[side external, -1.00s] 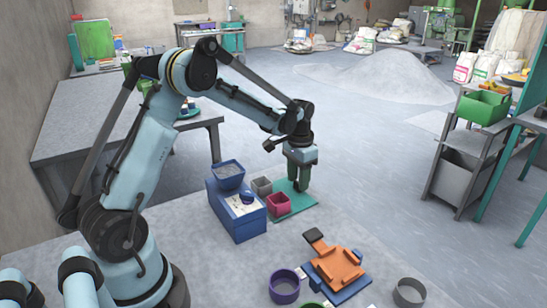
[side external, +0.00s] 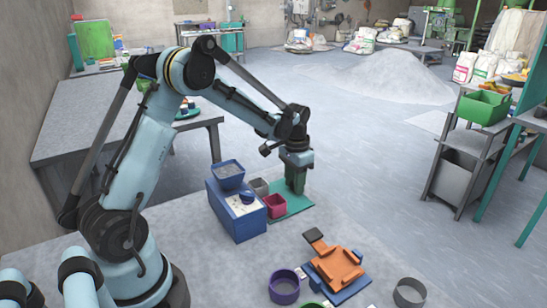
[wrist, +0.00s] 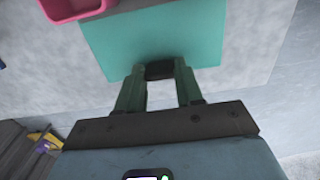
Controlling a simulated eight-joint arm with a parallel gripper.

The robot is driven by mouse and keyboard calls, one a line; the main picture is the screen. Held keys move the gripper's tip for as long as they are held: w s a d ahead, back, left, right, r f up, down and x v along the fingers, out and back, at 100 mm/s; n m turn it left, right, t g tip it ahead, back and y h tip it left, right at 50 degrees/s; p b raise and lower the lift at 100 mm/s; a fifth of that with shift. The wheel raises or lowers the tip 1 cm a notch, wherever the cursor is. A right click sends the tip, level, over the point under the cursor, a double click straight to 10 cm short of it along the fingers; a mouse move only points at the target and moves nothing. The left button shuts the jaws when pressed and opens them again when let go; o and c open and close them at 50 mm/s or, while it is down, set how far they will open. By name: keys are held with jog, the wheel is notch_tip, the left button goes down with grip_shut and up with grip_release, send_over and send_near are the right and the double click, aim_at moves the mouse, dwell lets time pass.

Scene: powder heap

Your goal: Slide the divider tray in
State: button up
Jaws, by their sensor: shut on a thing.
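A flat teal tray (side external: 291,209) lies on the pale surface right beside a blue box (side external: 236,215). It carries a grey bin (side external: 259,187) and a crimson bin (side external: 275,205); the crimson bin also shows pink at the top of the wrist view (wrist: 78,8). My gripper (side external: 296,190) points down at the tray's far right part. In the wrist view my gripper (wrist: 160,74) has its two green fingers shut on a small dark block (wrist: 160,70) at the teal tray's edge (wrist: 115,45). Whether the block is fixed to the tray is hard to see.
A blue-grey bin (side external: 229,174) and a small blue piece sit on the blue box. In front are an orange piece on a blue plate (side external: 345,290), a purple ring (side external: 284,287) and a grey ring (side external: 409,292).

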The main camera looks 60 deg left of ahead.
aim_at(266, 191)
jog(key=shift+s, duration=4.6)
jog(key=o, duration=0.6)
jog(key=shift+o, duration=0.2)
notch_tip(266, 191, up, 8)
jog(key=shift+f, duration=0.2)
jog(key=s+d+r+t, duration=0.2)
jog(key=d+t, duration=0.1)
jog(key=d, duration=0.4)
jog(key=s+d+r+t, duration=0.3)
jog(key=d+t, duration=0.1)
jog(key=d, duration=0.3)
jog(key=shift+s+d, duration=0.2)
jog(key=shift+d, duration=0.1)
